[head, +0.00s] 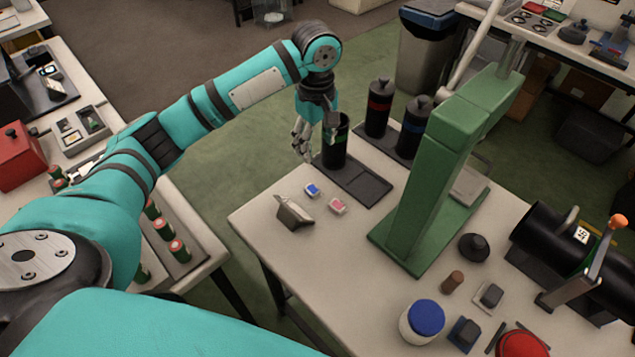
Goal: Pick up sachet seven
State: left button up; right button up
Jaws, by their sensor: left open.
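Two small packets lie on the pale table (258,228): one blue and white (313,190), one pink and white (338,206). No number can be read on either, so I cannot tell which is sachet seven. My left gripper (316,142) points down with its fingers spread, open and empty. It is above and behind the packets, apart from them. It is beside or in front of a black cylinder with a green band (335,150), partly covering it; I cannot tell if they touch. My right gripper is not in view.
A grey folded stand (293,212) is left of the packets. A dark tray (362,185) lies behind them. Black canisters with red (378,108) and blue (412,130) bands stand farther back. A tall green press (432,180) blocks the right. The front left tabletop is clear.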

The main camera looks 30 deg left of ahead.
pick_arm(q)
jog(key=p, duration=0.1)
send_over(316, 193)
notch_tip(316, 193, down, 11)
jog(key=shift+r, duration=0.15)
jog(key=shift+f, duration=0.85)
notch_tip(316, 193, down, 4)
jog(key=shift+r+p, duration=0.15)
jog(key=shift+p, duration=0.3)
jog(key=shift+f, duration=0.45)
jog(key=c, duration=1)
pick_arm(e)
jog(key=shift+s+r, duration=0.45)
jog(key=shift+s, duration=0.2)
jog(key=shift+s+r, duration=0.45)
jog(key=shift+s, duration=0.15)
